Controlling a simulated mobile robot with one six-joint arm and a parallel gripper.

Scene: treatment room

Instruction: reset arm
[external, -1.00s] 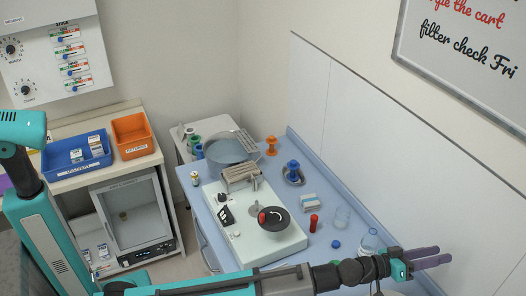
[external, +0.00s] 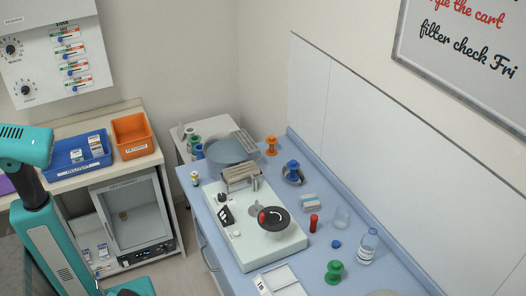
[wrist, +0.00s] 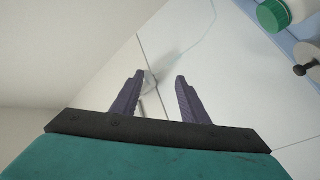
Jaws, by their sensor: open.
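A blue bin (external: 62,167) and orange bin (external: 130,151) sit on the left cabinet.

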